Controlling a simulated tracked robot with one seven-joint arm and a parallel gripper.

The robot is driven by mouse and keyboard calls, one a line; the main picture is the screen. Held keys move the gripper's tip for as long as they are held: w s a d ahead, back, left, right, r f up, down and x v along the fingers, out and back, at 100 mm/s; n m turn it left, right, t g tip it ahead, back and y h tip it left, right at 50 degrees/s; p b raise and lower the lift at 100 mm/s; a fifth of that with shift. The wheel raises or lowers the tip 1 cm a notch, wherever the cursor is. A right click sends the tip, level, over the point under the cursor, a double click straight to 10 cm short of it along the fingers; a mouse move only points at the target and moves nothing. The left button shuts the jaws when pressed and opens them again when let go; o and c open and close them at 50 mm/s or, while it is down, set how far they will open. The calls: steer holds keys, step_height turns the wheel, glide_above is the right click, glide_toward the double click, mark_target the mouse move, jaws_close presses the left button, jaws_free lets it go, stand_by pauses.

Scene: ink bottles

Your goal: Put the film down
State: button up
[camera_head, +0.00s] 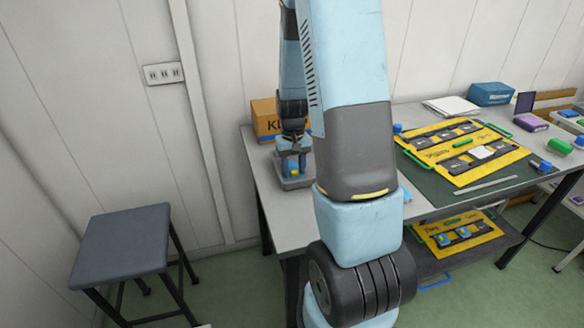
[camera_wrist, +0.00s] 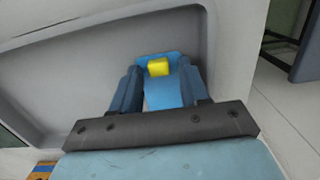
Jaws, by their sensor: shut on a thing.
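My gripper (camera_wrist: 159,72) points down over a grey tray (camera_wrist: 60,75) in the wrist view. Its two dark blue fingers are shut on a small bright blue piece with a yellow block (camera_wrist: 158,67) at its end, which I take to be the film. I cannot tell whether the held piece touches the tray floor.
An orange box (camera_head: 264,118) stands behind the tray. The grey table (camera_head: 262,168) carries yellow boards (camera_head: 465,155) on a dark mat at right, with a blue box (camera_head: 490,94) behind. A stool (camera_head: 120,240) stands left of the table. My arm hides the table's middle.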

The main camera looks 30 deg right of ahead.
steer(key=o, duration=0.5)
steer(key=shift+s+f, duration=0.25)
steer(key=shift+f, duration=0.1)
steer(key=shift+o, duration=0.9)
steer(key=shift+r, duration=0.15)
steer(key=shift+o, duration=0.2)
step_height(320, 180, up, 13)
steer(key=w, duration=0.1)
steer(key=shift+w, duration=0.25)
steer(key=s+a+r+n+t, duration=0.1)
steer(key=s+a+r+t, duration=0.2)
steer(key=s+a+r, duration=0.2)
steer(key=s+a+r+n+t, duration=0.1)
steer(key=s+a+r+t, duration=0.2)
steer(key=s+r, duration=0.9)
steer(key=shift+s+a+r+t, duration=0.15)
steer(key=shift+s+a+t, duration=0.15)
steer(key=shift+s+a, duration=1.3)
steer(key=shift+w+a, duration=0.15)
